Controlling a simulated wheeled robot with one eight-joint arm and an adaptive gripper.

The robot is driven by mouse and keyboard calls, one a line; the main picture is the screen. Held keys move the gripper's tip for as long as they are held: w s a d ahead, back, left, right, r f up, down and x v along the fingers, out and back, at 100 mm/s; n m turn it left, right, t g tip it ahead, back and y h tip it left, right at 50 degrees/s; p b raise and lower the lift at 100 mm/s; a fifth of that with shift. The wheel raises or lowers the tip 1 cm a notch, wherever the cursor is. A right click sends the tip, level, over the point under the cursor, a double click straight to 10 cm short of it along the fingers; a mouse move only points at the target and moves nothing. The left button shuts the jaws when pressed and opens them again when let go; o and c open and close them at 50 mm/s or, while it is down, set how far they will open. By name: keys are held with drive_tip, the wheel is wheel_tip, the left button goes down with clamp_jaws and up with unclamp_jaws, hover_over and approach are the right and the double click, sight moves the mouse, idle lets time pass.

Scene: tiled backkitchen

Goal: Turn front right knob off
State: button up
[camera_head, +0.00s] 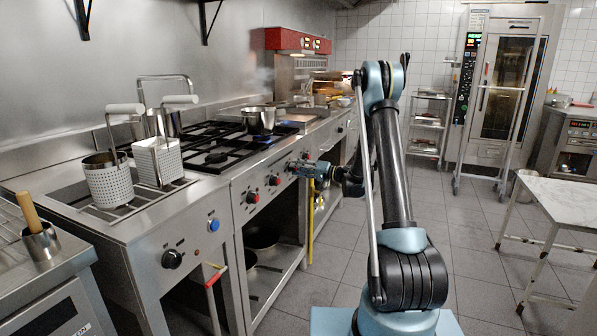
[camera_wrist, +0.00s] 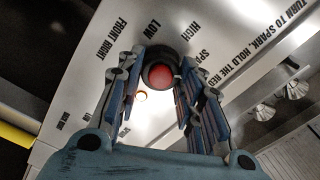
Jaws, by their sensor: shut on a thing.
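The front right knob (camera_wrist: 160,74) is dark with a red centre. It sits between my fingers in the wrist view, beside the printed words "FRONT RIGHT", "LOW" and "HIGH". My gripper (camera_wrist: 163,88) is shut on it, one finger on each side. Its pointer direction cannot be made out. In the head view my gripper (camera_head: 298,168) is at the right part of the stove's front panel and hides this knob. Two other red knobs (camera_head: 252,197) (camera_head: 275,181) show to its left. A blue flame (camera_head: 263,139) shows under the pot (camera_head: 259,121) on the stove.
A fryer with metal baskets (camera_head: 109,181) stands left of the stove. A white-topped table (camera_head: 560,197) stands at the right. The tiled floor (camera_head: 476,258) between is mostly clear.

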drive_tip(key=shift+w+d+f+m, duration=0.1)
drive_tip(key=shift+m, duration=1.75)
drive_tip(key=shift+w+d+f+m, duration=0.1)
drive_tip(key=shift+m, duration=1.75)
drive_tip(key=shift+s+a, duration=0.1)
drive_tip(key=o, duration=1.1)
drive_tip(key=shift+c, duration=0.2)
drive_tip(key=v, duration=1.2)
drive_tip(key=shift+s+a+r, duration=0.1)
